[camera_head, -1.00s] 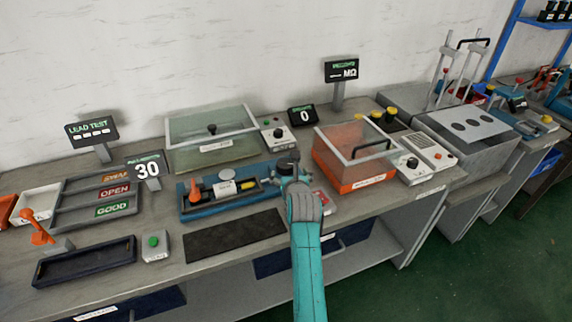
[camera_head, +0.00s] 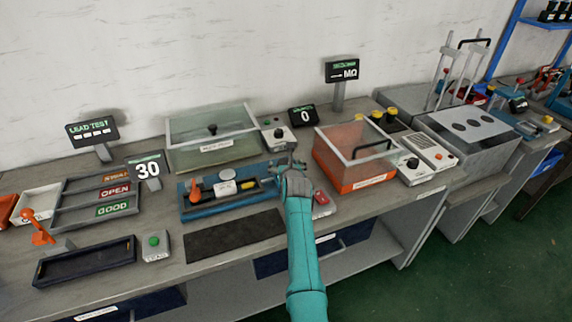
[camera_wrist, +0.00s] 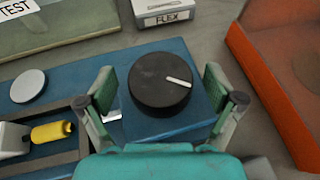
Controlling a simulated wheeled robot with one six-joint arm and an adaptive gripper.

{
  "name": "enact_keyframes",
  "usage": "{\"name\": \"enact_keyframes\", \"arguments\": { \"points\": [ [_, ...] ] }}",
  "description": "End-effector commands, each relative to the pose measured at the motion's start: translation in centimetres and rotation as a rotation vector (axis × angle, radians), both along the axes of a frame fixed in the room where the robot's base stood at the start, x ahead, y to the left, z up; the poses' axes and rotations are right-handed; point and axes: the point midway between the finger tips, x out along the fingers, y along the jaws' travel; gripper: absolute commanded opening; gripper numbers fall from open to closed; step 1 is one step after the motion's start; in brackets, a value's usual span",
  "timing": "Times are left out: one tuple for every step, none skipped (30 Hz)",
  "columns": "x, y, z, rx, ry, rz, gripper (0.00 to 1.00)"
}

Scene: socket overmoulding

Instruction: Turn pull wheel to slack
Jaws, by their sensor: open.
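The pull wheel is a round black knob (camera_wrist: 160,84) with a white pointer line, on the right end of a blue fixture (camera_wrist: 105,65). The line points right and slightly down in the wrist view. My gripper (camera_wrist: 165,95) is open, with one finger on each side of the wheel and a visible gap to both. In the head view the blue fixture (camera_head: 205,207) lies mid-bench, and my gripper (camera_head: 290,168) covers its right end, mostly hiding the wheel. A yellow cylindrical part (camera_wrist: 52,131) sits in the fixture's channel.
An orange-walled box (camera_wrist: 270,85) stands close to the right of the wheel. A box labelled FLEX (camera_wrist: 165,12) and a green-lidded case (camera_wrist: 60,25) are behind. A display (camera_head: 149,169) reads 30. A dark mat (camera_head: 235,236) lies in front of the fixture.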

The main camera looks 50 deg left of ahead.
Motion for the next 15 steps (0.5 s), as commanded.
{"name": "enact_keyframes", "arguments": {
  "points": [
    [0.13,0.19,-0.03,0.0,0.001,0.0,0.92],
    [0.18,0.26,-0.11,0.0,0.001,0.0,0.92],
    [0.25,0.35,-0.14,0.001,0.001,0.0,0.92],
    [0.28,0.39,-0.18,0.001,0.001,0.0,0.92],
    [0.31,0.43,-0.22,0.001,0.001,0.0,0.92],
    [0.35,0.47,-0.24,0.001,0.001,0.0,0.92],
    [0.35,0.49,-0.24,0.001,0.001,0.0,0.92],
    [0.37,0.5,-0.25,0.001,0.001,0.0,0.92],
    [0.38,0.51,-0.24,0.001,0.001,0.0,0.92],
    [0.38,0.51,-0.24,0.001,0.001,0.0,0.92],
    [0.38,0.51,-0.24,0.001,0.001,0.0,0.92],
    [0.38,0.51,-0.24,0.001,0.001,0.0,0.92],
    [0.38,0.51,-0.24,0.0,0.0,0.0,0.92],
    [0.38,0.51,-0.24,0.0,0.0,0.0,0.92],
    [0.38,0.5,-0.25,0.0,0.0,0.0,0.92]
  ]
}}
